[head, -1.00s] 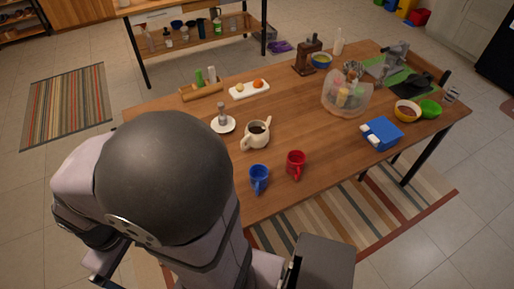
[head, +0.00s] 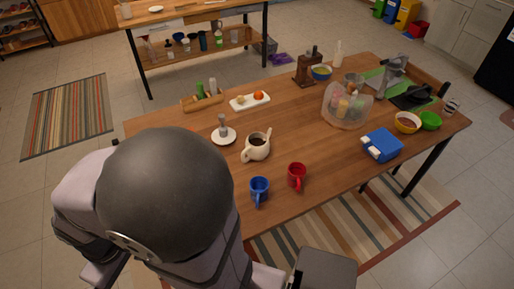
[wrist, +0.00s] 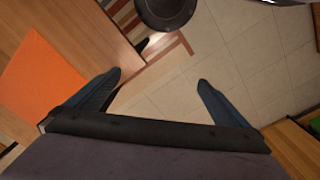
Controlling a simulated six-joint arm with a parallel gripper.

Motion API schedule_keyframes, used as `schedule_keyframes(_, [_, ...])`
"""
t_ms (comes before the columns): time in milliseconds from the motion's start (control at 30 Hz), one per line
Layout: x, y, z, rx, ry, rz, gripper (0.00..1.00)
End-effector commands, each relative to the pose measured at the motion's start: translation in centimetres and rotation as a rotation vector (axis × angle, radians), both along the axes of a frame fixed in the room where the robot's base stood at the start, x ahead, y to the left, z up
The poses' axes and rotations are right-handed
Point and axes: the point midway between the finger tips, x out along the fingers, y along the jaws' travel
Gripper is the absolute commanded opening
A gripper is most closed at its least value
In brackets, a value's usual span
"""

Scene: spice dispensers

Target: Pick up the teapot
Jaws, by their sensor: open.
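The teapot (head: 256,148) is a cream-white pot with a dark opening at the top. It stands upright on the wooden table (head: 190,134), left of centre in the head view, with a blue mug and a red mug in front of it. My gripper (wrist: 158,88) shows in the wrist view with its two dark fingers spread apart and nothing between them. It points at the tiled floor beside a wooden edge. The teapot is not in the wrist view. In the head view my arm hides the near left corner of the table.
A blue mug (head: 259,189) and a red mug (head: 297,176) stand near the table's front edge. A white saucer (head: 226,140) holds a small shaker. A clear container of spice bottles (head: 345,107) and a blue box (head: 381,145) are to the right. The table centre is clear.

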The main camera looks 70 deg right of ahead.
Motion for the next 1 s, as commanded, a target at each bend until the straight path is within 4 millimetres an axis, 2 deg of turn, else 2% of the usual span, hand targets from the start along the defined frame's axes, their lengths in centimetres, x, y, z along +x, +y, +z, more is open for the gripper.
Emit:
schedule_keyframes(67, [0.0, 0.0, 0.0, 0.0, 0.0, 0.0, 1.0])
schedule_keyframes(100, [0.0, 0.0, 0.0, 0.0, 0.0, 0.0, 0.95])
schedule_keyframes(300, [0.0, 0.0, 0.0, 0.0, 0.0, 0.0, 0.47])
schedule_keyframes(367, [0.0, 0.0, 0.0, 0.0, 0.0, 0.0, 0.35])
schedule_keyframes(767, [0.6, -0.5, -0.2, 0.005, -0.002, -0.01, 0.35])
schedule_keyframes(867, [1.8, -1.6, -0.4, 0.016, -0.007, -0.032, 0.35])
schedule_keyframes(1000, [4.5, -4.9, -1.1, 0.04, -0.026, -0.078, 0.35])
